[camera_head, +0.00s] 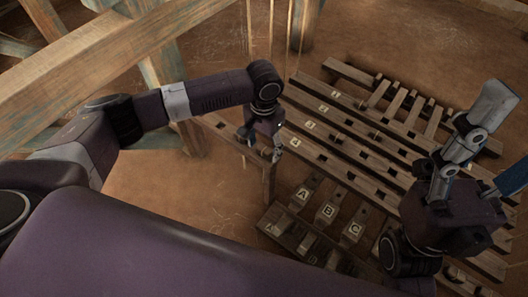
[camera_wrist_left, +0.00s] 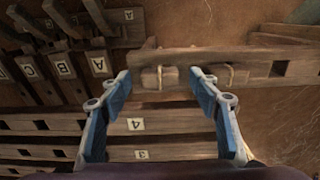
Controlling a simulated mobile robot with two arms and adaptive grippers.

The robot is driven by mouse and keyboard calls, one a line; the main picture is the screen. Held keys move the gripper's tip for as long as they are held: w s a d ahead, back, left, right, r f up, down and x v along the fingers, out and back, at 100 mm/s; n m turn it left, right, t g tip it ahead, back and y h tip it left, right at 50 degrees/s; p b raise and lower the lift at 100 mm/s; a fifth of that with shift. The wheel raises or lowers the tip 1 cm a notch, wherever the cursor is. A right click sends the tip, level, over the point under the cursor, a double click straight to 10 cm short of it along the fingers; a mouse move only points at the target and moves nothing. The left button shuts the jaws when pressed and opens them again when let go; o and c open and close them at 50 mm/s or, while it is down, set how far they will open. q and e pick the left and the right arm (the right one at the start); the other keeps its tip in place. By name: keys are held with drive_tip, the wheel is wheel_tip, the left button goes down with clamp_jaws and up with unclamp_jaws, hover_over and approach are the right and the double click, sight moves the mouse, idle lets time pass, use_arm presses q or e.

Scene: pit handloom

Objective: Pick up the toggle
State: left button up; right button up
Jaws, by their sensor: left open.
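My left gripper (camera_head: 270,152) points down beside a narrow wooden rail (camera_head: 225,130); it is open. In the left wrist view its two blue-padded fingers (camera_wrist_left: 160,80) are spread, with nothing held between them. I cannot tell for sure which piece is the toggle. My right gripper (camera_head: 508,145) is at the right side with its fingers apart, partly cut off by the frame edge.
Slotted wooden beams with number labels (camera_head: 345,130) lie at the right. Wooden levers marked A, B and C (camera_head: 328,211) stand in front of them. Thin cords (camera_head: 271,35) hang at the top middle. A heavy timber frame (camera_head: 110,55) is at the left. The brown floor (camera_head: 215,190) is bare between.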

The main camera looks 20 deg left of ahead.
use_arm(q)
drive_tip(key=shift+c, duration=0.6)
drive_tip(key=c, duration=1)
